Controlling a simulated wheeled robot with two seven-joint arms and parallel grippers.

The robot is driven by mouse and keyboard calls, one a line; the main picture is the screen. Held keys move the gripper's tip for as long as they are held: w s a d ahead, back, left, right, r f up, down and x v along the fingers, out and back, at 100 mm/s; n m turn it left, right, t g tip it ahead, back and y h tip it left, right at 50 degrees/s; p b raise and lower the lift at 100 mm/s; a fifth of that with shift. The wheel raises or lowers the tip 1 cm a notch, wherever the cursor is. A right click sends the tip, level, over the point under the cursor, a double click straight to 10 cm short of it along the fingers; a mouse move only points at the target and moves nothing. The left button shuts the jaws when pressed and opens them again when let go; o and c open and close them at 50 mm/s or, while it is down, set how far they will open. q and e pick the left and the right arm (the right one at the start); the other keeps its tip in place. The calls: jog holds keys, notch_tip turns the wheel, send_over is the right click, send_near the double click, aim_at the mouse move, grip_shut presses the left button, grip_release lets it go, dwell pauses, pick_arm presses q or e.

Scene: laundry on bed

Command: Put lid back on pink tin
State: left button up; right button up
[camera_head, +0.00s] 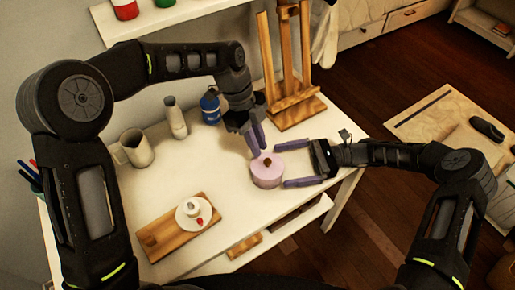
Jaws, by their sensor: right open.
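The pink tin (266,178) stands on the white table near its right front edge. A pale pink top with a small brown knob (268,161), which looks like the lid, shows at its upper end; I cannot tell whether it sits fully down. My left gripper (259,152) points down just above and behind the tin, its purple fingertips close to the knob. I cannot tell whether they touch or grip it. My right gripper (282,164) comes in level from the right, open, with its fingertips at the tin's right side, one behind and one in front.
A wooden easel (290,60) stands behind the tin. A blue-labelled bottle (210,106), a grey vase (175,118) and a pitcher (136,148) stand at the back left. A wooden board (160,240) with a white dish (194,212) lies at front left. The table's middle is clear.

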aim_at(263, 162)
pick_arm(q)
jog(key=shift+f+b, duration=0.4)
jog(key=shift+f, duration=0.25)
pick_arm(e)
jog(key=shift+v, duration=0.9)
pick_arm(q)
jog(key=shift+f, duration=0.15)
pick_arm(e)
jog(key=shift+w+d, duration=0.15)
jog(key=shift+d, duration=0.35)
pick_arm(q)
jog(key=shift+f, duration=0.1)
pick_arm(e)
jog(key=shift+f, duration=0.1)
